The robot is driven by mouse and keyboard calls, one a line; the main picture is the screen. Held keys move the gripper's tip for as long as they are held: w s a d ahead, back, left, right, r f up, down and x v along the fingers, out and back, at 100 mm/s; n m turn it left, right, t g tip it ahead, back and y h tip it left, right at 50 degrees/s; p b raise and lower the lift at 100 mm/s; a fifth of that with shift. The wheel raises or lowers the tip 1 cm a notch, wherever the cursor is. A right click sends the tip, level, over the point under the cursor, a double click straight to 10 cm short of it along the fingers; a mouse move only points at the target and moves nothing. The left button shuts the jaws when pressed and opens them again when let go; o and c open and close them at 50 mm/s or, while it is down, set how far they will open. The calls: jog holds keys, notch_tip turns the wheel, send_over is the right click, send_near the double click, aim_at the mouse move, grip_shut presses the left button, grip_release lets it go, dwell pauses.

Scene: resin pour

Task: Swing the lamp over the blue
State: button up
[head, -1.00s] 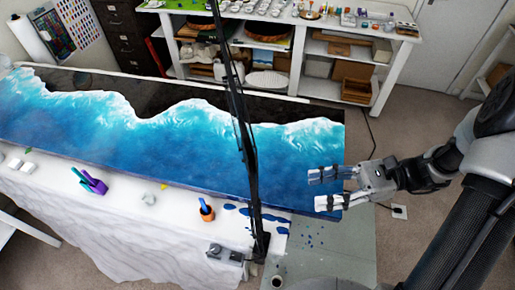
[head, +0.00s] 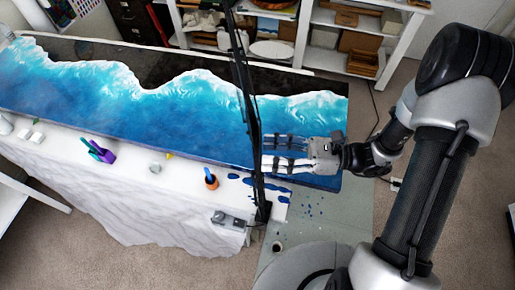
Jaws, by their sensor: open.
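The lamp's black jointed arm (head: 247,95) rises from a clamp (head: 262,211) at the near edge of the table and runs out of the top of the head view. Its lamp head is not in view. The blue resin (head: 120,95) covers the near part of the long panel, with white wave edges against a dark far part. My gripper (head: 265,151) is open, its two fingers pointing left, with the tips right beside the lamp arm. I cannot tell whether they touch it or how far apart they are in depth.
An orange cup (head: 211,182) with a blue stick and a purple holder (head: 104,156) stand on the white draped cloth (head: 150,215). A grey device (head: 228,219) sits near the clamp. Blue drips mark the cloth. White shelves (head: 330,22) stand behind; carpet is clear at the right.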

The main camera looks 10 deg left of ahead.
aim_at(257, 152)
jog(key=shift+s+a, duration=0.15)
jog(key=shift+a, duration=0.9)
jog(key=shift+s+a, duration=0.1)
jog(key=shift+a, duration=0.9)
jog(key=shift+c, duration=0.3)
grip_shut()
